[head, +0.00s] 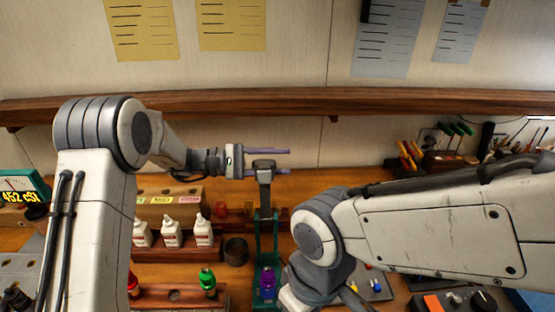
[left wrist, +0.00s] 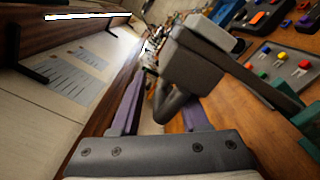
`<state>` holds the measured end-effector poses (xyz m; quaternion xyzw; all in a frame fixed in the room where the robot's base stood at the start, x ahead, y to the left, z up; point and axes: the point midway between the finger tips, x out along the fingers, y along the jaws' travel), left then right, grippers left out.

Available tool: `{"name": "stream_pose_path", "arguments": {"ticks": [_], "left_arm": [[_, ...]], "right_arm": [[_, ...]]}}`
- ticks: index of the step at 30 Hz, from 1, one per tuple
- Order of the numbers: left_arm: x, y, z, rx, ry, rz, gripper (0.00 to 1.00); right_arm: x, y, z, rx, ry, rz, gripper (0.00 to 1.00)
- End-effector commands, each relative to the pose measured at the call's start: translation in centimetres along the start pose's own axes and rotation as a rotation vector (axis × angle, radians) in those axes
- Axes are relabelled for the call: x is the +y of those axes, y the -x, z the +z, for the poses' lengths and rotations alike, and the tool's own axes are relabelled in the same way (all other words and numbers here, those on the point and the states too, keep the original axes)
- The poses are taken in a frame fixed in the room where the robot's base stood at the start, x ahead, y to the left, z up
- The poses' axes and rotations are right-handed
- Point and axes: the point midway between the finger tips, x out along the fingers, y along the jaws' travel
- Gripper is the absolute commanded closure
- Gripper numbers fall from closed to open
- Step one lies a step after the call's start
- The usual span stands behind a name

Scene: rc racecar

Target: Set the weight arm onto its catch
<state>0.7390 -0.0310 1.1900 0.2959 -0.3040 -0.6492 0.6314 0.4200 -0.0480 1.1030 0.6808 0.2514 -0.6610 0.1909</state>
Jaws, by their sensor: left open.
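The weight arm (head: 264,176) is a dark grey bar with a block head, standing up at the green stand (head: 275,245) in the middle of the bench. My left gripper (head: 288,162) reaches in from the left, its purple fingers open around the upper part of the arm. In the left wrist view, the weight arm's grey block (left wrist: 200,62) is close up, and a dark rounded bar below it lies between the open fingers (left wrist: 160,108). I cannot tell if they touch it. I cannot make out the catch. My right gripper is not visible; its forearm crosses the right side.
White bottles (head: 172,233) stand left of the stand. A purple-capped bottle (head: 267,282) is at its front, and a green-capped one (head: 208,281) sits in a wooden rack. A dark cup (head: 236,251) is nearby. A wooden shelf (head: 300,102) runs along the wall behind.

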Motion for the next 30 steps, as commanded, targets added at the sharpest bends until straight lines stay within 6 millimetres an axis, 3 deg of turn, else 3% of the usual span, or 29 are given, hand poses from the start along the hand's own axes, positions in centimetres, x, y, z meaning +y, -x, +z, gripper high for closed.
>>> {"name": "stream_pose_path", "arguments": {"ticks": [4,7,8,30], "left_arm": [[0.00,0.06,0.00,0.000,0.000,0.000,0.59],[0.02,0.06,0.01,0.000,0.000,0.001,0.97],[0.05,0.07,0.01,0.000,-0.001,0.001,1.00],[0.59,0.13,0.26,-0.001,-0.010,0.007,1.00]], "right_arm": [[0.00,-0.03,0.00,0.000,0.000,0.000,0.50],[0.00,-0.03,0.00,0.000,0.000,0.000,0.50],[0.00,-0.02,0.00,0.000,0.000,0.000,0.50],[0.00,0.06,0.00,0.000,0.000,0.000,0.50]]}}
